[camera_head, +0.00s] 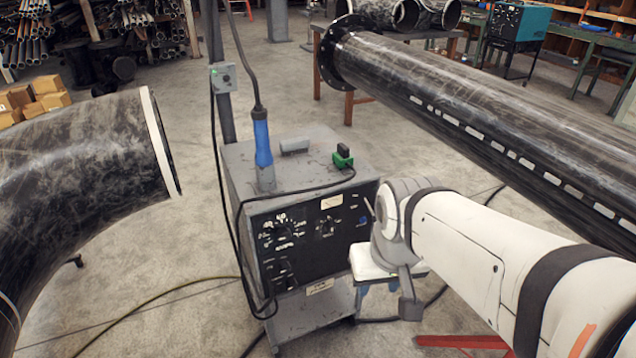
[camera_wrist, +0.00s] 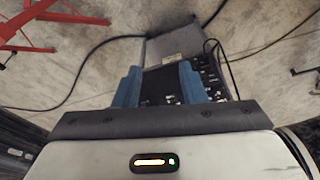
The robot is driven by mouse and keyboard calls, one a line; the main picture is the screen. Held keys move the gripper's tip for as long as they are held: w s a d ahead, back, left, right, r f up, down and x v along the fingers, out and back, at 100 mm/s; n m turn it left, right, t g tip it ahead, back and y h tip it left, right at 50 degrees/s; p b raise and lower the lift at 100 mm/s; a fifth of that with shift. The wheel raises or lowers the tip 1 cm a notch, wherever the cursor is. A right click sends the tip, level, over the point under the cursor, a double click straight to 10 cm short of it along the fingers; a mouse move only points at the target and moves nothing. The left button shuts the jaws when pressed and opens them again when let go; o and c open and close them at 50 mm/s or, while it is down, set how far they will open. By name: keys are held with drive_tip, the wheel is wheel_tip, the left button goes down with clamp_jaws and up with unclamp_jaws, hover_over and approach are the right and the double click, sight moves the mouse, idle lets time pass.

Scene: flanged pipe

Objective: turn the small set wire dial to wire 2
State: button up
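The grey machine (camera_head: 290,165) stands upright in the middle of the head view, with a black front panel (camera_head: 345,245) carrying dials. A small dial (camera_head: 327,226) sits right of a larger dial (camera_head: 281,231), and another knob (camera_head: 283,270) is lower left. The lettering is too small to tell which is the set wire dial. My gripper (camera_head: 377,291) is in front of the panel's right side, its blue fingers partly hidden by my wrist. In the wrist view my gripper (camera_wrist: 159,72) is open, its fingers apart and empty, with the panel (camera_wrist: 160,88) beyond. My fingers hide part of the panel there.
A green clamp (camera_head: 343,157) and a blue-handled cable (camera_head: 263,145) are on the machine's top. Cables hang at its left side. A large pipe (camera_head: 470,110) lies right, a pipe elbow (camera_head: 85,160) left. A red stand (camera_head: 465,341) is on the floor.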

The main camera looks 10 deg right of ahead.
drive_tip(key=shift+o, duration=0.7)
drive_tip(key=shift+w+d, duration=0.1)
drive_tip(key=shift+w, duration=0.1)
drive_tip(key=w+d+f+t+p, duration=0.15)
drive_tip(key=w+f, duration=0.25)
drive_tip(key=w, duration=0.5)
drive_tip(key=w+d+f+n+t, duration=0.1)
drive_tip(key=w+f+t, duration=0.2)
drive_tip(key=w, duration=0.7)
drive_tip(key=w+d+f+t+p, duration=0.1)
drive_tip(key=w+f+t, duration=0.25)
drive_tip(key=w, duration=0.55)
drive_tip(key=t+y, duration=0.2)
drive_tip(key=y, duration=0.1)
approach(332, 231)
drive_tip(key=w+d+r, duration=0.2)
drive_tip(key=w+r, duration=0.1)
drive_tip(key=w, duration=0.1)
drive_tip(key=s+a+f+t+y+p, duration=0.1)
drive_tip(key=s+f+t+y, duration=0.1)
drive_tip(key=s+f+t, duration=0.4)
drive_tip(key=shift+m+g, duration=0.3)
drive_tip(key=shift+g, duration=0.4)
drive_tip(key=x, duration=0.3)
drive_tip(key=p+x, duration=0.1)
drive_tip(key=x, duration=0.2)
drive_tip(key=f+x, duration=0.1)
drive_tip(key=x, duration=0.3)
drive_tip(key=shift+f+p, duration=0.1)
drive_tip(key=shift+p, duration=0.3)
